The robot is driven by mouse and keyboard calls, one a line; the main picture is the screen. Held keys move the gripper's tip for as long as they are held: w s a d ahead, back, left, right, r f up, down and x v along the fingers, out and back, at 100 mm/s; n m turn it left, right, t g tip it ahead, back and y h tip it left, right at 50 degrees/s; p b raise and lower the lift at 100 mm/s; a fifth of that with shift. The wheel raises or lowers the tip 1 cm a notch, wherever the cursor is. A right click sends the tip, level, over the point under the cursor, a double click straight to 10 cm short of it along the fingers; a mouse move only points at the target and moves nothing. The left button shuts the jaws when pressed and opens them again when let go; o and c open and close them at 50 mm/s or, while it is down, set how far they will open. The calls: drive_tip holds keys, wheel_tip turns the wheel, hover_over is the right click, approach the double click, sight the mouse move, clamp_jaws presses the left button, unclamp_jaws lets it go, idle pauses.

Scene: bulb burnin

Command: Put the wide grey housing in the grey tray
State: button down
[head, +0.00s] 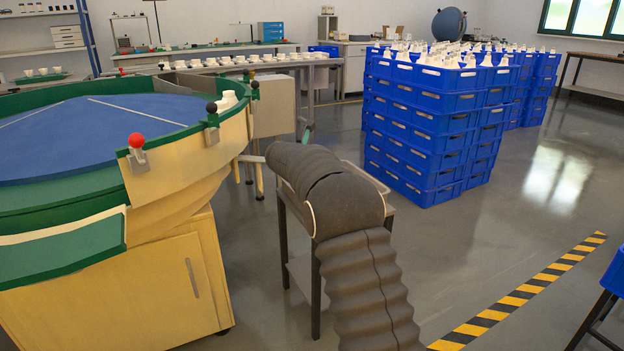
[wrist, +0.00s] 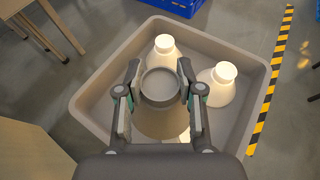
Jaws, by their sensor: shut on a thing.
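My gripper (wrist: 159,78) is shut on the wide grey housing (wrist: 158,120), with one finger on each side of it. The housing's round open rim faces the wrist camera. In the wrist view, I hold it over the grey tray (wrist: 225,44); I cannot tell whether its lower end touches the tray floor. Two pale, glowing-white housings, one at the back (wrist: 164,49) and one at the right (wrist: 219,86), are in the tray. Another pale piece shows partly behind the held housing. In the head view, my arm hides the gripper and the held housing.
A round blue-topped table (head: 90,130) with a green rim stands at the left. Stacked blue crates (head: 425,130) with white pieces stand behind to the right. A yellow-black floor stripe (head: 520,292) runs at the right. The tray's left side looks bare.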

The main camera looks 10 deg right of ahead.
drive_tip(key=shift+w+a+f, duration=0.45)
drive_tip(key=shift+w+f, duration=0.65)
drive_tip(key=shift+f, duration=0.25)
drive_tip(key=shift+w+a+f, duration=0.5)
drive_tip(key=shift+w+f, duration=0.65)
drive_tip(key=shift+f, duration=0.25)
drive_tip(key=shift+w+a+f, duration=0.45)
drive_tip(key=shift+w+f, duration=0.65)
drive_tip(key=shift+f, duration=0.25)
drive_tip(key=shift+f, duration=0.1)
drive_tip(key=c, duration=0.7)
unclamp_jaws()
drive_tip(key=shift+c, duration=0.2)
